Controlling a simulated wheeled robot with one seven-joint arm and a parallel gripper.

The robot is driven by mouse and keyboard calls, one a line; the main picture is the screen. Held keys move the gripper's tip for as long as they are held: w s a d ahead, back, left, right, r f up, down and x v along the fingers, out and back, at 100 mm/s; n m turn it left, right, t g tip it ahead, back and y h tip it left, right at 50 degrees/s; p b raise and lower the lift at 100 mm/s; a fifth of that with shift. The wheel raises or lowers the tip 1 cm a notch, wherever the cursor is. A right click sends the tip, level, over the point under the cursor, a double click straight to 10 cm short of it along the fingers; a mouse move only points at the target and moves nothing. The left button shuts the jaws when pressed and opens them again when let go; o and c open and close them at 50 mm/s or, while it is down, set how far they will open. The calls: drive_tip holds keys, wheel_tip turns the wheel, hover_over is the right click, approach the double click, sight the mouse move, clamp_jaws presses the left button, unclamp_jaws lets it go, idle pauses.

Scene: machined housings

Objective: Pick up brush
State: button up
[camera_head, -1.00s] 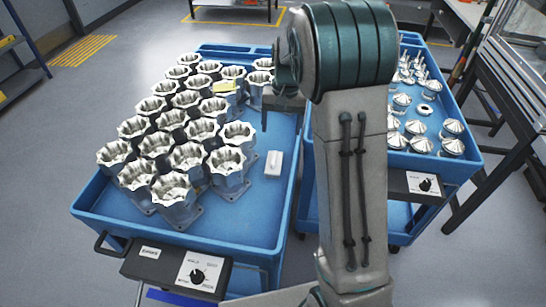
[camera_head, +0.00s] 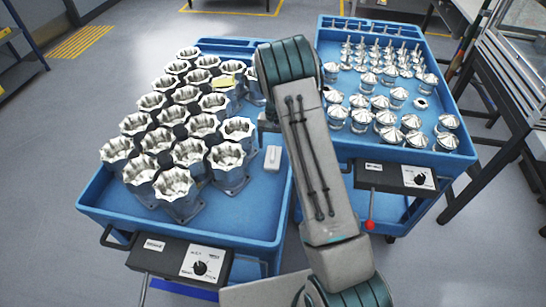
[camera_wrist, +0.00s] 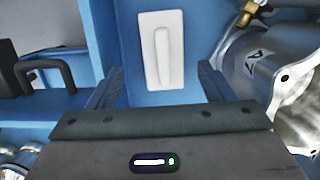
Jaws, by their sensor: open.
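The brush is a small white block with a raised rounded handle. In the head view the brush (camera_head: 273,159) lies on the blue tray of the left cart, right of the housings. In the wrist view the brush (camera_wrist: 163,50) lies just beyond my gripper (camera_wrist: 158,86), roughly centred between the two fingers. The fingers are spread apart with nothing between them. In the head view my arm hides most of the gripper, near the tray's right edge. The height of the fingers above the tray is hard to tell.
Several machined metal housings (camera_head: 176,188) fill the left cart (camera_head: 235,222) close to the brush; one shows at the right of the wrist view (camera_wrist: 262,58). A yellow item (camera_head: 226,81) lies on the housings. The right cart (camera_head: 395,158) holds several cone-topped metal parts.

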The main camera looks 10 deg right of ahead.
sight(273, 152)
drive_tip(key=shift+s+a+f+p, duration=0.2)
drive_tip(key=shift+f+p, duration=0.15)
drive_tip(key=shift+f, duration=0.6)
drive_tip(key=shift+s+a+f+p, duration=0.15)
drive_tip(key=shift+s+f+p, duration=0.15)
drive_tip(key=shift+f, duration=0.65)
drive_tip(key=shift+s+a+f+p, duration=0.15)
drive_tip(key=shift+f+p, duration=0.25)
drive_tip(key=shift+f, duration=0.55)
drive_tip(key=c, duration=1.1)
